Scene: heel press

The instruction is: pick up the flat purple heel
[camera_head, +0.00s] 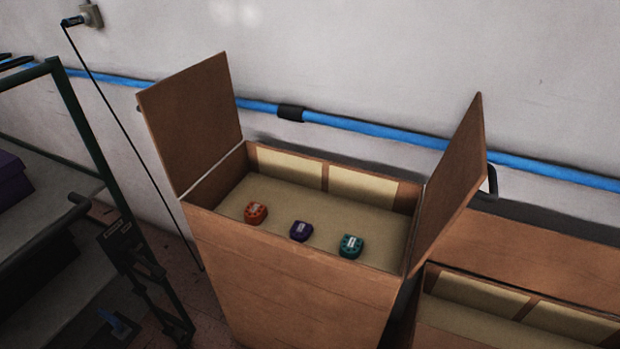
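The purple heel (301,231) is a small dark purple piece with a pale label on top. It lies in an open brown box (290,278), between an orange heel (256,213) on its left and a teal heel (350,246) on its right. The three lie apart from each other on the beige bottom near the front wall. The purple heel is in plain view, with nothing covering it. Neither of my grippers shows in the head view.
The box's side flaps stand up, left (196,120) and right (452,185). A second open box (530,262) stands at the lower right. A dark metal rack (95,160) is at the left. A blue pipe (375,127) runs along the wall behind.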

